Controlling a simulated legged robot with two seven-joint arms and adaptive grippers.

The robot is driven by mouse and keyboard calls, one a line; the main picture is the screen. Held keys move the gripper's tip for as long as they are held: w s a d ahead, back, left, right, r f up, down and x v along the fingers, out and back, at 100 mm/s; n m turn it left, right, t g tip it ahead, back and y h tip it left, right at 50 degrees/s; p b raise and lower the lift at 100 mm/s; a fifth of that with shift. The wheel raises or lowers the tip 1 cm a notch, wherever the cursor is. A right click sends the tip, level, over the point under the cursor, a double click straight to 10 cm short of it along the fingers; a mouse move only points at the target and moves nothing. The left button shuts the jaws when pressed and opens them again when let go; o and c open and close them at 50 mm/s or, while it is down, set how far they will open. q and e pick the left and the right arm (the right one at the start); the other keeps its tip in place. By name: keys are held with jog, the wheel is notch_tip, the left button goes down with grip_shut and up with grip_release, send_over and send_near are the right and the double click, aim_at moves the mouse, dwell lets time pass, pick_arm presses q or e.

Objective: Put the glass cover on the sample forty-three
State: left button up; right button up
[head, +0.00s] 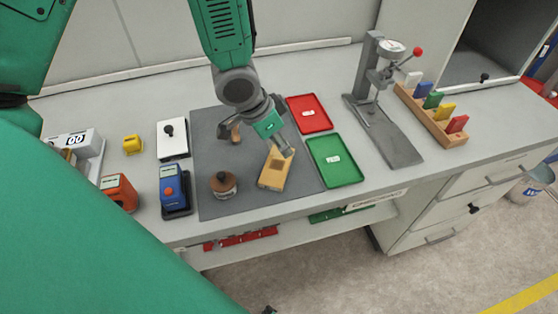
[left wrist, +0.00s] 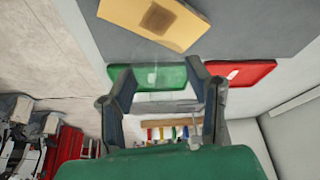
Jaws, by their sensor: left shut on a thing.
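A tan block (head: 275,173), which looks like the sample, lies on the grey mat with a small dark mark on it; its number is not readable. It also shows in the left wrist view (left wrist: 185,32). My left gripper (head: 284,142) is just above the block's far end. In the left wrist view its fingers (left wrist: 160,75) stand well apart, shut on a thin clear piece that looks like the glass cover (left wrist: 160,97). The cover is barely visible, and in the head view I cannot make it out.
A green tray (head: 350,172) and a red tray (head: 303,123) lie right of the grey mat (head: 215,160). A round brown-topped weight (head: 223,186) is left of the block. A grey press stand (head: 390,140) and a wooden rack (head: 445,124) stand further right.

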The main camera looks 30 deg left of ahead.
aim_at(281, 163)
pick_arm(q)
jog(key=shift+w+a+f, duration=0.1)
jog(key=shift+f, duration=0.45)
jog(key=shift+w+a+f, duration=0.1)
jog(key=shift+f, duration=0.45)
jog(key=f, duration=0.3)
jog(key=shift+s+a+f, duration=0.15)
jog(key=shift+s+a, duration=0.1)
jog(key=shift+f, duration=0.3)
jog(key=shift+w+d, duration=0.15)
pick_arm(e)
jog(key=shift+w+a+f, duration=0.15)
jog(key=shift+w+a, duration=0.05)
jog(key=shift+a, duration=0.05)
pick_arm(q)
jog(key=shift+d+f, duration=0.1)
pick_arm(e)
jog(key=shift+d+f, duration=0.1)
jog(key=shift+d, duration=0.05)
pick_arm(q)
jog(key=o, duration=1.1)
jog(key=shift+c, duration=0.2)
jog(key=shift+o, duration=0.3)
